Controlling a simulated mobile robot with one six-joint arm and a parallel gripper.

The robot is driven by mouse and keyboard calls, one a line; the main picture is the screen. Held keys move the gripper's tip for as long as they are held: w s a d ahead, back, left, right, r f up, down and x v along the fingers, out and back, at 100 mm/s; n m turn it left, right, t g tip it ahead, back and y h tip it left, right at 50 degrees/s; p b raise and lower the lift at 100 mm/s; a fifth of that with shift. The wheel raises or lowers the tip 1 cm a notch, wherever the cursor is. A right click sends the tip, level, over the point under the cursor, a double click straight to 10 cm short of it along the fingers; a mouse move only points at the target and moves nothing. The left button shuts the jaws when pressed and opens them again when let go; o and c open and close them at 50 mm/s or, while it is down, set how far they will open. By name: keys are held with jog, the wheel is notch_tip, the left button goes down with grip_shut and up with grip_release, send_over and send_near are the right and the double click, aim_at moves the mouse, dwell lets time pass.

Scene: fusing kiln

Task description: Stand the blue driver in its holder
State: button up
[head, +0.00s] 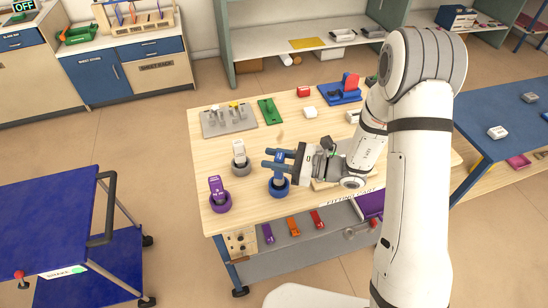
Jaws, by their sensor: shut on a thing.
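The blue driver (278,178) is at the front of the wooden-topped cart, upright or nearly so, directly over its round blue holder (280,189). My gripper (273,160) reaches in from the right and is shut on the driver's upper part. The fingers and the driver overlap in similar blue, so the exact grasp is hard to make out. The driver's lower end appears to be within the holder's ring; whether it rests on the bottom is hidden.
A purple driver (216,188) and a white driver (239,152) stand in round holders to the left. A grey rack (210,128), a green tray (269,111) and a blue fixture (340,97) are farther back. A blue cart (50,220) is at left.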

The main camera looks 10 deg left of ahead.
jog(key=shift+f+b, duration=1.2)
jog(key=shift+f, duration=0.35)
jog(key=o, duration=1.2)
jog(key=shift+c, duration=0.2)
jog(key=d+b, duration=0.1)
jog(key=d, duration=0.7)
jog(key=shift+b, duration=0.3)
jog(key=shift+a+r, duration=0.1)
